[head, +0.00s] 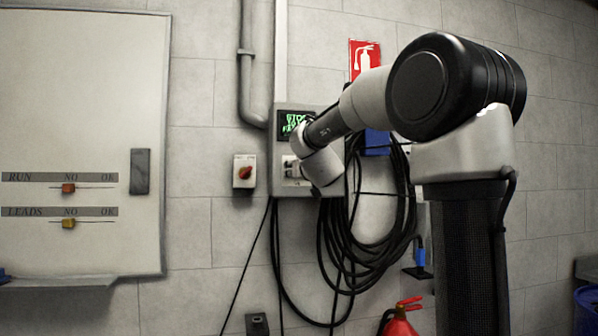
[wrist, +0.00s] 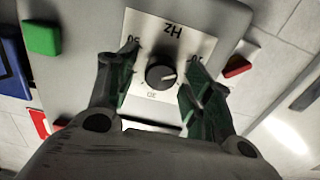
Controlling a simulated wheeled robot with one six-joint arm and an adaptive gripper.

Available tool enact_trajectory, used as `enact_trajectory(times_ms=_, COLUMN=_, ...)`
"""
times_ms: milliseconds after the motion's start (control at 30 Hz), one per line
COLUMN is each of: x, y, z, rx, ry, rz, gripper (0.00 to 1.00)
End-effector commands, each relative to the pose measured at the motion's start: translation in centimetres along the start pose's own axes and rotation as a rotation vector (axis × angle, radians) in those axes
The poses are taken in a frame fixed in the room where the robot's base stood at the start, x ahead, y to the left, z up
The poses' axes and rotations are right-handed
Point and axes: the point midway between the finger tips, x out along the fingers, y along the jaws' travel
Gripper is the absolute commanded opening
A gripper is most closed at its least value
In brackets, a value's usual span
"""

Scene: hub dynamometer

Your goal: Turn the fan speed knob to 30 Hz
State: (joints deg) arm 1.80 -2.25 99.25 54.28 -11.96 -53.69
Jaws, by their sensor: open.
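The fan speed knob (wrist: 160,75) is a round black knob on a pale dial plate (wrist: 180,16) marked Hz, which appears upside down in the wrist view. A 30 shows below the knob and a 50 at upper left; the mark at right is partly covered by a finger. The knob's white pointer line points right, slightly upward. My gripper (wrist: 161,68) is open, with one green-padded finger on each side of the knob and gaps showing between. In the head view my wrist hides the knob on the grey control box (head: 283,186).
A green button (wrist: 41,37) and a red button (wrist: 237,66) flank the dial. A green-lit display (head: 294,123) is on the box. Black cables (head: 345,250) hang below and right.

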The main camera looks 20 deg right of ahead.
Motion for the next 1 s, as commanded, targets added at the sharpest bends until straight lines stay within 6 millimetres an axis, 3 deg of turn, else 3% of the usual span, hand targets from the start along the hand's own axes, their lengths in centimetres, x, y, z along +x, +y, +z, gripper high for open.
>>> enact_trajectory(times_ms=267, x=0.31, y=-0.01, z=0.03, rx=0.0, ry=-0.001, rz=0.0, gripper=0.51)
enact_trajectory(times_ms=533, x=0.29, y=-0.02, z=0.03, rx=0.0, ry=0.0, rz=-0.001, gripper=0.06)
enact_trajectory(times_ms=1000, x=0.27, y=0.02, z=0.03, rx=0.087, ry=-0.001, rz=0.0, gripper=0.06)
